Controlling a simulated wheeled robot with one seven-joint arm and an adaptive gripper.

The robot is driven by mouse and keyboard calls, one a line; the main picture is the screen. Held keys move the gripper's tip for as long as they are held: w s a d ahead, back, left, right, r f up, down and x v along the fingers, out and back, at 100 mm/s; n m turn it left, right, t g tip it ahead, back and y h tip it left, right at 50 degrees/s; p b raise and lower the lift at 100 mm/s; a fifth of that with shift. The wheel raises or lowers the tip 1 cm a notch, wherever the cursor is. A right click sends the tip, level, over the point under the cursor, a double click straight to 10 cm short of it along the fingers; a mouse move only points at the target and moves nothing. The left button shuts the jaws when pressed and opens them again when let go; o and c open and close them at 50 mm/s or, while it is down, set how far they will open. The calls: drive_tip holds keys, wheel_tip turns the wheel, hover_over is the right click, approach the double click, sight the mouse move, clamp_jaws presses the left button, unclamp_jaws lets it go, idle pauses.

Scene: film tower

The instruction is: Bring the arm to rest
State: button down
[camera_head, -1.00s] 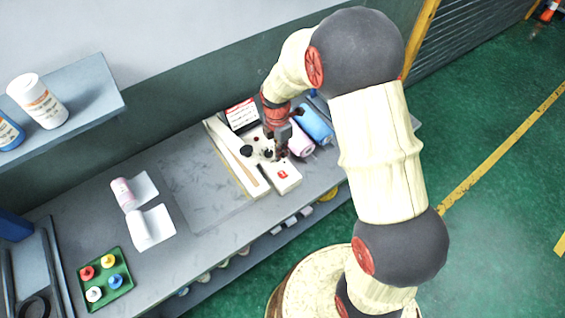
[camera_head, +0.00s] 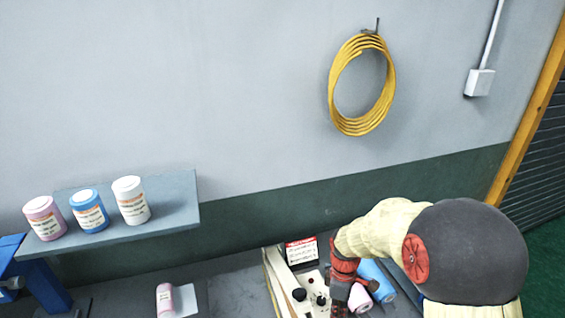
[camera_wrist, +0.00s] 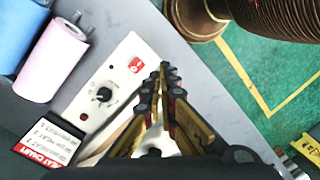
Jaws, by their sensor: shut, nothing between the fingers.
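My gripper shows in the wrist view (camera_wrist: 163,72) with its dark fingers together and nothing between them. It hangs over the white device (camera_wrist: 112,88), which has a black knob and a red mark; I cannot judge the height. In the head view my arm enters at the lower right, and the fingertips are cut off by the bottom edge. The white device (camera_head: 314,304) shows there just left of my red wrist. A pink roll (camera_wrist: 50,60) and a blue roll (camera_wrist: 22,35) lie beside the device.
A box labelled heat chart (camera_wrist: 50,138) stands by the device on the grey bench. A wall shelf (camera_head: 175,215) holds pink, blue and white bottles. A yellow hose coil (camera_head: 342,112) hangs on the wall. A pink bottle (camera_head: 164,300) lies on the bench. Green floor (camera_wrist: 285,60) lies beyond the bench edge.

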drive_tip(key=s+d+r+m+t+b, duration=0.1)
drive_tip(key=s+r+m+t+b, duration=0.2)
drive_tip(key=s+r+m+b, duration=0.3)
drive_tip(key=s+d+r+m+t+b, duration=0.1)
drive_tip(key=s+r+m+t+b, duration=0.3)
drive_tip(key=s, duration=0.8)
wheel_tip(320, 180, up, 3)
drive_tip(key=m+b, duration=0.3)
drive_tip(key=b, duration=0.1)
drive_tip(key=shift+s+d, duration=0.2)
drive_tip(key=shift+s, duration=0.1)
drive_tip(key=shift+f, duration=0.1)
